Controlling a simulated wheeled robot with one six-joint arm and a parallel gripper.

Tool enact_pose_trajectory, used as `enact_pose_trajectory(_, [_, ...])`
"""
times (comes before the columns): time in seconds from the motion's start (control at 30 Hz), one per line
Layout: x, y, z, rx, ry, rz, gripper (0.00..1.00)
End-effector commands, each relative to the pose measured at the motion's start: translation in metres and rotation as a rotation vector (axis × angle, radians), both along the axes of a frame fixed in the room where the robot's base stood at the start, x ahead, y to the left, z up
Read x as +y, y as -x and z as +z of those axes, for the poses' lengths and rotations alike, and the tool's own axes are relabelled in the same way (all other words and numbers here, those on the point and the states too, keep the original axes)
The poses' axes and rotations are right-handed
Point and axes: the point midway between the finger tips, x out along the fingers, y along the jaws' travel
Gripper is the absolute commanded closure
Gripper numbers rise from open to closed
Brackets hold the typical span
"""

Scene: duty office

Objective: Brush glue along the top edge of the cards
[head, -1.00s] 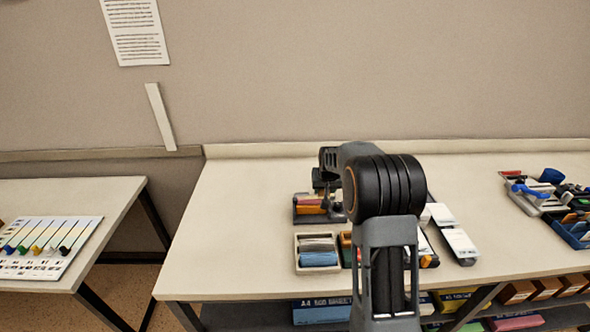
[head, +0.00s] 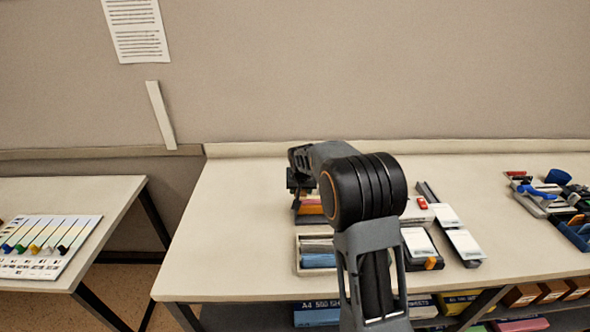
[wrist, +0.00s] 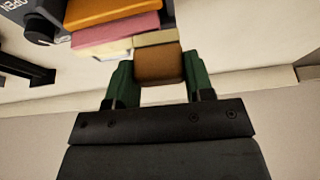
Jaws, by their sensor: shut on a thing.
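My gripper (wrist: 158,82) has green fingers shut on a brown block-like brush (wrist: 158,66) with a paler tan end. The tan end lies at the edge of the stacked cards (wrist: 112,22); I cannot tell whether it touches them. The cards show orange, pink and cream layers in the wrist view. In the head view the cards (head: 312,207) are partly hidden by my arm, and my gripper (head: 298,198) is over their left side. The brush cannot be made out there. A dark knob (wrist: 40,27) and an "OPEN" label show beside the cards in the wrist view.
A wooden box (head: 298,257) with grey and blue items stands in front of the cards. White-topped pads (head: 462,243) lie to the right. A crowded tray and blue bin (head: 578,234) are farther right. The table's left part is clear.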

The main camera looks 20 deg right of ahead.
Motion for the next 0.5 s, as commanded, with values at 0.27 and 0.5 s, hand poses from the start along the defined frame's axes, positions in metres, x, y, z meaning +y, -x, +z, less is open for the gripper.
enact_pose_trajectory(0.27, [0.008, -0.001, 0.025, -0.003, 0.0, -0.006, 0.71])
enact_pose_trajectory(0.5, [0.01, 0.0, 0.045, -0.002, 0.0, -0.002, 0.71])
